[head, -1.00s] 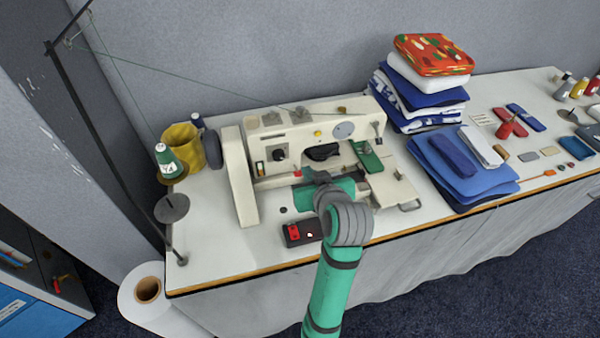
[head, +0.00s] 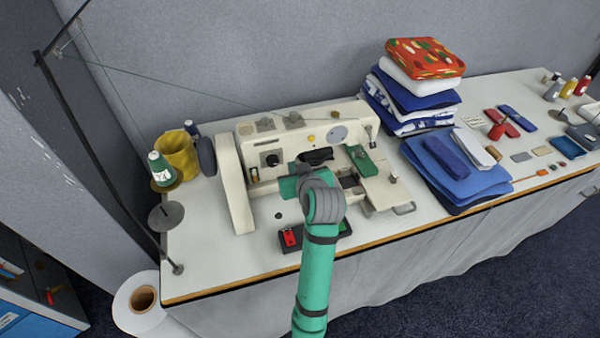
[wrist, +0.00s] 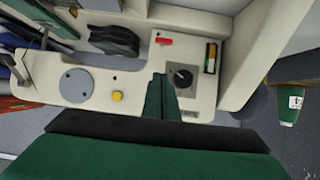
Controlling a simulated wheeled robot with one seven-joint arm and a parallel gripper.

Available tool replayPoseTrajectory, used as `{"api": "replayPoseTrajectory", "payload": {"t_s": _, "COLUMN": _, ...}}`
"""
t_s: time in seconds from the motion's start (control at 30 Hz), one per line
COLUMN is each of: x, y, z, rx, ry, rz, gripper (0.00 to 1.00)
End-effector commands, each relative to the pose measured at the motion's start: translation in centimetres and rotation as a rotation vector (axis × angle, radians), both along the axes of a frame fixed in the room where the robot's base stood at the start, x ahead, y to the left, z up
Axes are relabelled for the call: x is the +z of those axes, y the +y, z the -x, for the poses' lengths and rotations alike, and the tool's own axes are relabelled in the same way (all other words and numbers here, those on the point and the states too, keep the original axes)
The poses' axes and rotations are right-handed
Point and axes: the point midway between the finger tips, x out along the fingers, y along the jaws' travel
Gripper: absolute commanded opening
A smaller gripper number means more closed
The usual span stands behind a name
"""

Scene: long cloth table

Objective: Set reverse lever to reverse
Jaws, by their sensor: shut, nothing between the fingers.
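The cream sewing machine (head: 232,185) stands on the table. A small red lever (wrist: 164,41) shows on its front panel in the wrist view, near the black dial (wrist: 182,78); I take it for the reverse lever. My arm hides it in the head view. My gripper (wrist: 161,78) is shut and empty. Its green fingertips appear over the panel, beside the dial and a short way from the red lever. I cannot tell whether they touch the panel. The dial also shows in the head view (head: 271,160).
A yellow button (wrist: 117,96) and a grey disc (wrist: 76,85) sit on the machine front. A black box with a red switch (head: 290,238) lies before the machine. A green thread spool (head: 161,168) stands left; folded cloth (head: 455,170) lies right.

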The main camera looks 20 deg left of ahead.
Motion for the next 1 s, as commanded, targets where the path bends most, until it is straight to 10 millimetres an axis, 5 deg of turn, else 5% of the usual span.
{"api": "replayPoseTrajectory", "payload": {"t_s": 0.07, "x": -0.7, "y": 0.6, "z": -1.1, "rx": -0.001, "ry": 0.001, "rz": 0.0, "gripper": 0.0}}
{"api": "replayPoseTrajectory", "payload": {"t_s": 0.4, "x": -4.3, "y": -0.4, "z": -0.2, "rx": -0.006, "ry": 0.001, "rz": 0.0, "gripper": 0.0}}
{"api": "replayPoseTrajectory", "payload": {"t_s": 1.0, "x": -4.7, "y": 0.3, "z": 0.2, "rx": 0.004, "ry": -0.02, "rz": -0.014, "gripper": 0.0}}
